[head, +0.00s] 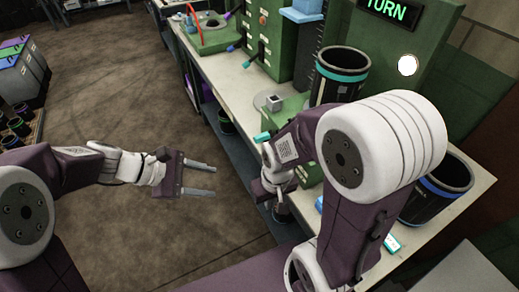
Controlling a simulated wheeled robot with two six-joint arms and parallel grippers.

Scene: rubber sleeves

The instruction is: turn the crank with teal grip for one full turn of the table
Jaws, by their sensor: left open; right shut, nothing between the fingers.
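A teal grip (262,137) shows at the left side of a low green box on the bench, just left of my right forearm. The crank's arm is too small or hidden to make out. My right gripper (283,214) points down at the bench's front edge, below the teal grip and apart from it. It is shut and empty, and its wrist partly covers it. My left gripper (214,180) is open and empty over the floor, left of the bench. My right arm hides much of the green box.
A black sleeve with a teal band (341,77) stands behind my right arm. A black sleeve with a blue band (437,190) stands at the right. A lit TURN sign (394,10) is at the back.

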